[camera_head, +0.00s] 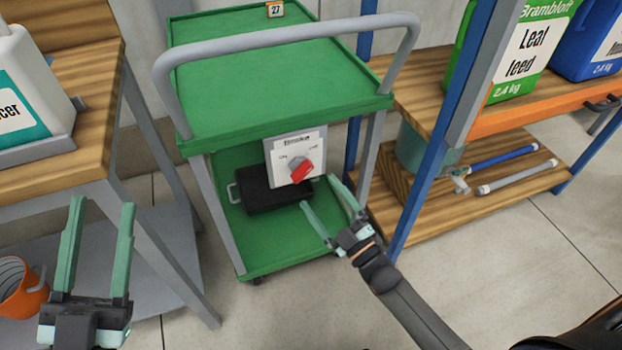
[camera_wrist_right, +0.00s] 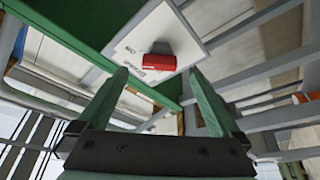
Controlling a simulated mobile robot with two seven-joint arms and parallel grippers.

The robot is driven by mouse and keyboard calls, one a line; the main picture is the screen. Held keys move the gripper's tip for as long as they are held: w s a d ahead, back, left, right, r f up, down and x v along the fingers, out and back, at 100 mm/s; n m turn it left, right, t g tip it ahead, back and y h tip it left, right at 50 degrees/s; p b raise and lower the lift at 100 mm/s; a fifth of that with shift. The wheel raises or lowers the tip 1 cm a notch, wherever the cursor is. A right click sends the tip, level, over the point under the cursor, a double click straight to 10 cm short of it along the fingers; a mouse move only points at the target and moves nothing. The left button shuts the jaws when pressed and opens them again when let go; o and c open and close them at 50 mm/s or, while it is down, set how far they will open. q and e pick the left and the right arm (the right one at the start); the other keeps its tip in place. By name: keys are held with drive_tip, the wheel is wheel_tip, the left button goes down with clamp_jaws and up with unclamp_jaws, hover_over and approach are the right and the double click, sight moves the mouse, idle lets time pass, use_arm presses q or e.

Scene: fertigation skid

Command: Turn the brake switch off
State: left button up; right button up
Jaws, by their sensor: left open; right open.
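The brake switch is a red knob (camera_head: 301,172) on a light panel (camera_head: 283,148) fixed to the green cart (camera_head: 265,80), below its top shelf. The knob sits between printed labels; their small text is hard to read. My right gripper (camera_head: 328,193) is open in front of and a little below the panel, apart from the knob. In the right wrist view the red knob (camera_wrist_right: 160,65) shows ahead, between and beyond the open fingers (camera_wrist_right: 165,90). My left gripper (camera_head: 100,220) is open and empty at the lower left, far from the switch.
A black case (camera_head: 270,193) lies on the cart's lower shelf behind the panel. The grey handle (camera_head: 290,36) arches over the cart. A blue-posted shelf (camera_head: 418,160) stands close at the right. A wooden bench (camera_head: 85,130) and orange bucket (camera_head: 22,290) are at the left.

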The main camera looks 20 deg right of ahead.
use_arm(q)
drive_tip(key=f, duration=0.1)
drive_tip(key=w+f+n+y, duration=0.1)
drive_tip(key=w+f+y, duration=0.1)
drive_tip(key=shift+a+f+n+g, duration=0.15)
drive_tip(key=shift+f+n+g, duration=0.05)
drive_tip(key=shift+n+g, duration=0.2)
use_arm(e)
drive_tip(key=v, duration=0.6)
drive_tip(key=shift+s, duration=0.2)
